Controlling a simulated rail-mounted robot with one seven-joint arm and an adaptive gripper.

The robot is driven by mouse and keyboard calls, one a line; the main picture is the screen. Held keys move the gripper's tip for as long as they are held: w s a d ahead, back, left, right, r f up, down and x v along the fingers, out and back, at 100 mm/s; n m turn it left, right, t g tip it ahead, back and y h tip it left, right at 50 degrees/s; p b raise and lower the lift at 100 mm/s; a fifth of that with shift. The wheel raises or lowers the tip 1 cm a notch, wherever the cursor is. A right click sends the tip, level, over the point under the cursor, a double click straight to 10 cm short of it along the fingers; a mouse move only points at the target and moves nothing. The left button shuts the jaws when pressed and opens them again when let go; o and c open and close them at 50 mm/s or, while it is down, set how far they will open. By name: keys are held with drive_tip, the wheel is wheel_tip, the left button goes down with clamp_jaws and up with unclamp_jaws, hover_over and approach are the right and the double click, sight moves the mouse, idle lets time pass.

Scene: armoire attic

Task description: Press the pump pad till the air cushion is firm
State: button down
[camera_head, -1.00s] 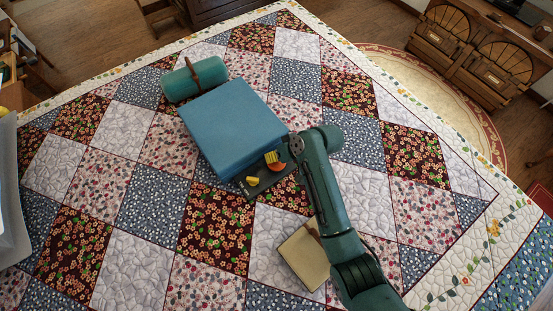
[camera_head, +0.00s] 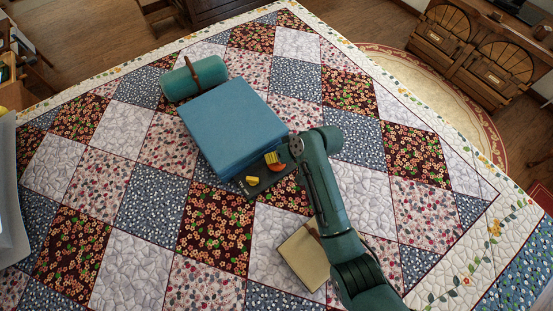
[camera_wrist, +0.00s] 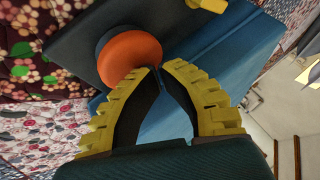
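The blue air cushion (camera_head: 232,125) lies flat and square on the quilt and looks full-shaped; its firmness cannot be told. A dark pump base (camera_head: 263,186) lies against its near right side. On it are an orange round pump pad (camera_head: 277,168) and a small yellow part (camera_head: 252,180). The pad also shows in the wrist view (camera_wrist: 128,54), raised and dome-topped. My gripper (camera_wrist: 161,67) has yellow ribbed fingers with tips brought together, holding nothing. The tips overlap the pad's edge in the wrist view; whether they touch it cannot be told.
A green roll with a brown strap (camera_head: 194,79) lies behind the cushion. A cream book-like block (camera_head: 304,257) lies on the quilt beside my arm. A translucent bin (camera_head: 12,215) stands at the left edge. The patchwork quilt (camera_head: 130,240) is clear at front left.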

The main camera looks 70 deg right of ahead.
drive_tip(key=shift+f+b, duration=0.3)
drive_tip(key=shift+f, duration=0.4)
idle(0.5)
drive_tip(key=shift+a+r+p, duration=0.1)
drive_tip(key=shift+r+p, duration=1.35)
drive_tip(key=shift+r, duration=0.05)
wheel_tip(320, 180, up, 5)
drive_tip(key=p, duration=0.5)
drive_tip(key=shift+r, duration=0.15)
idle(1.1)
